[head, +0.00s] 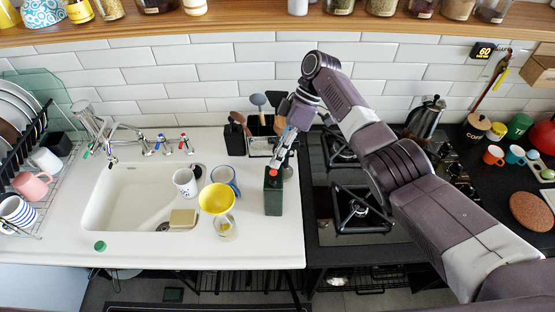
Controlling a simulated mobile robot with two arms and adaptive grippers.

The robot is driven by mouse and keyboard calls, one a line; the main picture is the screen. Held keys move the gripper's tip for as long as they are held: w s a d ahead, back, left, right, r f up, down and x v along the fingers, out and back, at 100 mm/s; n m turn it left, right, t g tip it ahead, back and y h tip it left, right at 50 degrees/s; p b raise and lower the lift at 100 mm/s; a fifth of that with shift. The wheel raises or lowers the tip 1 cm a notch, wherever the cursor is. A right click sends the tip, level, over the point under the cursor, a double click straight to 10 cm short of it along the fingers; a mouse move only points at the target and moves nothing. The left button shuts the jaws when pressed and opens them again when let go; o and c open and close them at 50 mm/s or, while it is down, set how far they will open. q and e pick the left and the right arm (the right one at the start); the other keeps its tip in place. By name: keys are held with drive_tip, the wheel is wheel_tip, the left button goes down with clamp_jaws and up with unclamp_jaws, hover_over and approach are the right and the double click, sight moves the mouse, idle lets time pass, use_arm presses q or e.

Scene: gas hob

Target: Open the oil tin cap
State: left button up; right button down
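The oil tin (273,197) is a dark green, upright, box-shaped can on the white counter, near its right edge beside the hob. A small red cap (273,171) shows at its top. My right arm reaches in from the right over the hob. My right gripper (282,160) points down at the tin's top, its fingertips close to the cap. The fingers are too small to tell whether they are open, shut or touching the cap. My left gripper is not in view.
A small green round thing (100,246) lies at the front left. The counter's front right is clear.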

drive_tip(key=c, duration=2.7)
unclamp_jaws()
drive_tip(key=shift+o, duration=0.9)
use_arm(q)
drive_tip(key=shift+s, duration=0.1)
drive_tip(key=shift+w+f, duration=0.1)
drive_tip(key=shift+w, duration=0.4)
use_arm(e)
drive_tip(key=v, duration=1.2)
drive_tip(key=shift+s+r, duration=0.3)
drive_tip(key=shift+r, duration=0.1)
drive_tip(key=shift+a, duration=0.1)
